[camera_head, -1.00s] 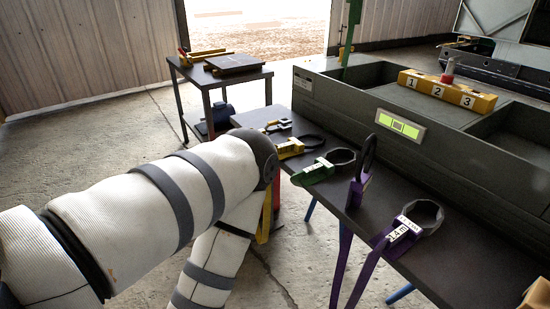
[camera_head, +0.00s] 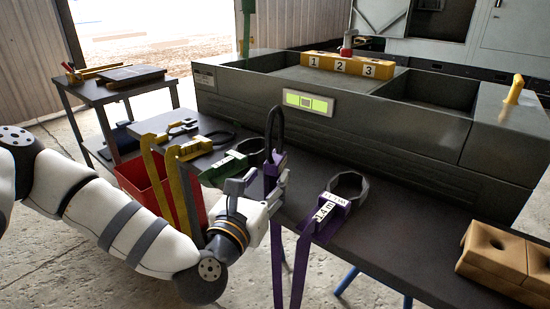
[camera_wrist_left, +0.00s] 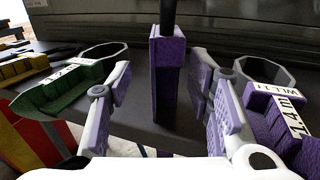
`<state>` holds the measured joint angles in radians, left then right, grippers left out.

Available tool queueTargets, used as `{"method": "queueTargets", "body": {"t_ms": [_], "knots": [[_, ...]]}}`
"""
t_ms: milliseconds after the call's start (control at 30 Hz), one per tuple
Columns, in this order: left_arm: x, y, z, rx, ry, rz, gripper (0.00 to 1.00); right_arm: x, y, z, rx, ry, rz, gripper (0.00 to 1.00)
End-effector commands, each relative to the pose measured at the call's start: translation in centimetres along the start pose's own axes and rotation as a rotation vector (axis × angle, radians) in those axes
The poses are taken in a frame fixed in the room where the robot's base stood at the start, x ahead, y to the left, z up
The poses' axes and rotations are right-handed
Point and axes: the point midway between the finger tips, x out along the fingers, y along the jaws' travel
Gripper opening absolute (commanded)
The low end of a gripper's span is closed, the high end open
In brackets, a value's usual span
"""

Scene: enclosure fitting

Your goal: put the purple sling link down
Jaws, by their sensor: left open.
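A purple sling link with a dark loop on top (camera_head: 274,160) stands upright on the dark bench, near its front edge. My left gripper (camera_head: 262,187) is at this link and open. In the left wrist view the purple body (camera_wrist_left: 168,80) stands between the spread fingers, with a gap visible on each side. A second purple link (camera_head: 331,212), labelled 1.4 m, lies on the bench to the right with its dark ring pointing away. Purple straps (camera_head: 300,265) hang over the front edge. My right gripper is not in view.
A green link (camera_head: 228,165) lies just left of the gripper, with yellow links beyond it. A red bin (camera_head: 140,180) stands below the bench edge. The grey enclosure (camera_head: 400,130) rises behind. A brown block (camera_head: 490,260) sits at the right; bench between is clear.

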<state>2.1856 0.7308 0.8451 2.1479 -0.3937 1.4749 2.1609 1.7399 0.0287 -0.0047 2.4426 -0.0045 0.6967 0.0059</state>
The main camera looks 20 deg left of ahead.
Motion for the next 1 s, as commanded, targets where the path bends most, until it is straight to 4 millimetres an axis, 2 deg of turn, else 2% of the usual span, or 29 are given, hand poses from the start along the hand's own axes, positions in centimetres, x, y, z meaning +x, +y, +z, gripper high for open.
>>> {"method": "queueTargets", "body": {"t_ms": [100, 200, 433, 467, 633, 667, 1000], "knots": [[2.4, -0.6, -0.3, 0.003, -0.003, -0.001, 0.47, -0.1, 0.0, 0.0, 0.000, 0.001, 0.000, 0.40], [3.6, -0.5, -0.4, 0.002, -0.001, 0.000, 0.47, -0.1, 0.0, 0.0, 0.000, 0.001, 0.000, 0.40], [3.9, -0.5, -0.5, 0.002, 0.002, -0.001, 0.47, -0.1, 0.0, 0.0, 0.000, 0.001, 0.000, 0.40], [3.9, -0.5, -0.5, 0.002, 0.002, -0.001, 0.42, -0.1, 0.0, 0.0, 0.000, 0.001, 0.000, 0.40], [3.9, -0.5, -0.5, 0.002, 0.002, -0.001, 0.04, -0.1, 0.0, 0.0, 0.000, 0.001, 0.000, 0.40], [3.9, -0.5, -0.5, 0.002, 0.002, -0.001, 0.00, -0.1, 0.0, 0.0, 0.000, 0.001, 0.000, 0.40], [3.9, -0.5, -0.1, 0.002, -0.001, 0.000, 0.00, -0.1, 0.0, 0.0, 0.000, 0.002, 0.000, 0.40]]}}
